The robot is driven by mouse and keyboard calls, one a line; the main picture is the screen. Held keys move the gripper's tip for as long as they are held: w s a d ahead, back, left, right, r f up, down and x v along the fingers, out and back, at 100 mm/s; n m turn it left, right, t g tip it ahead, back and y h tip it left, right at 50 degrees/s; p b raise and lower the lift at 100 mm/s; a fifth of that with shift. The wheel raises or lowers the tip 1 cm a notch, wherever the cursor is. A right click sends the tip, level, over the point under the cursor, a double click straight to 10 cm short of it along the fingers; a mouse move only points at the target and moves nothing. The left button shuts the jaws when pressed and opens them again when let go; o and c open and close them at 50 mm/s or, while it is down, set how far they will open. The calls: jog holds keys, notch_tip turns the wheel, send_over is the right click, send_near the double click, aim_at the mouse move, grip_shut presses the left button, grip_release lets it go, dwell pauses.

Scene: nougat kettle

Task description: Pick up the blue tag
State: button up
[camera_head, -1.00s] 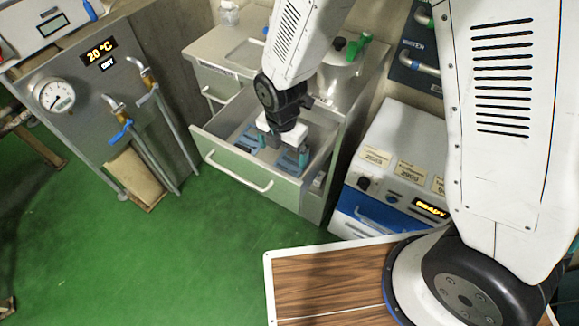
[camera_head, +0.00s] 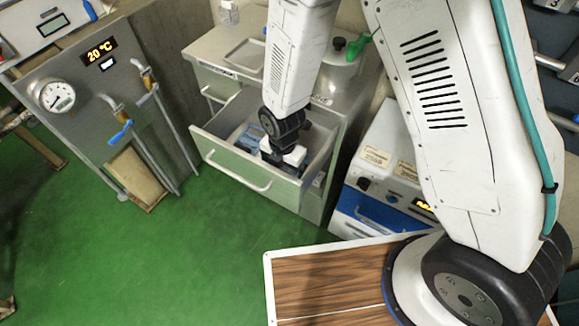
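My gripper (camera_head: 284,158) is down inside the open drawer (camera_head: 236,166), close to its front panel. Its white body shows, but its fingertips are too small and hidden to tell whether they are open or shut. A blue piece (camera_head: 250,137) lies in the drawer to the left of my gripper; I cannot tell whether it is the blue tag. The drawer floor under my gripper is hidden by the gripper itself.
The drawer has a pale bar handle (camera_head: 238,172) and belongs to a counter (camera_head: 213,48). A blue-and-white machine (camera_head: 388,150) stands to the right. A wall panel (camera_head: 100,120) with a gauge and pipes stands left. Green floor (camera_head: 180,255) is free in front.

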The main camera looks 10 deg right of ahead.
jog(key=c, duration=0.8)
jog(key=shift+o, duration=0.2)
notch_tip(320, 180, up, 10)
